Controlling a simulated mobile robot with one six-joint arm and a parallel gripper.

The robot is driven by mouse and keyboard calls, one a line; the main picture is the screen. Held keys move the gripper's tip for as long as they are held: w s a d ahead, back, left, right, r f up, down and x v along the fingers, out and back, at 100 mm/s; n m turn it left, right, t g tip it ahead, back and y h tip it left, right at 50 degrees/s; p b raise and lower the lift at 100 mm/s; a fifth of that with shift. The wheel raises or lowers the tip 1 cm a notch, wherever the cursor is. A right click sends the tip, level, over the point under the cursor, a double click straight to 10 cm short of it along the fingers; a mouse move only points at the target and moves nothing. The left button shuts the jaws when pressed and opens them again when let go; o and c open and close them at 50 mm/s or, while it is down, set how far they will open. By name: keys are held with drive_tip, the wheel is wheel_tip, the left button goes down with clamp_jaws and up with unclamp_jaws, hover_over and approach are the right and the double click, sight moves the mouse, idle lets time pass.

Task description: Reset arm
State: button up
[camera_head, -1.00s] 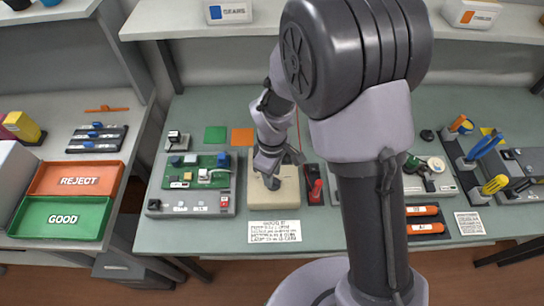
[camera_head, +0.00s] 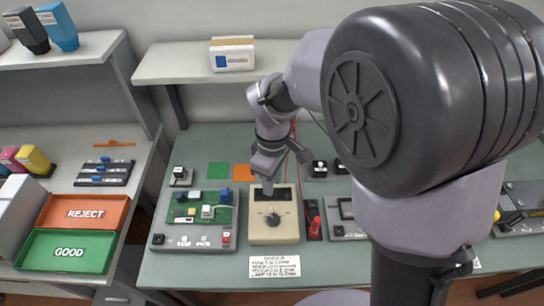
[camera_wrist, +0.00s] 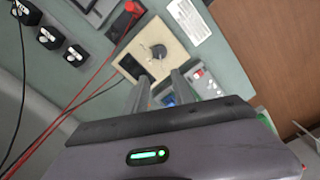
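My gripper (camera_head: 268,178) hangs above the far end of the beige meter (camera_head: 261,236), apart from its dial (camera_head: 273,219). In the wrist view my gripper's two grey fingers (camera_wrist: 160,80) stand apart with nothing held between them. Beyond them lie the beige meter (camera_wrist: 163,38) with its dark dial and display. My arm's large dark elbow and pale links fill the right side of the head view and hide much of the bench there.
A green circuit board (camera_head: 201,207) sits on a grey fixture left of the meter. A red REJECT tray (camera_head: 86,214) and green GOOD tray (camera_head: 67,251) stand on the left table. Blue and yellow (camera_head: 35,160) cartridges stand farther left. A white box (camera_head: 232,54) sits on the shelf.

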drive_tip(key=s+d+r+m+t+y+b, duration=0.1)
drive_tip(key=s+d+r+m+t+b, duration=0.1)
drive_tip(key=s+m, duration=0.5)
drive_tip(key=s+d+r+m+t+y+b, duration=0.1)
drive_tip(key=s+d+r+m+t+b, duration=0.1)
drive_tip(key=s+d+m+b, duration=0.5)
drive_tip(key=shift+s+m+t+b, duration=0.75)
drive_tip(key=shift+m+t+b, duration=0.15)
drive_tip(key=shift+m+b, duration=0.4)
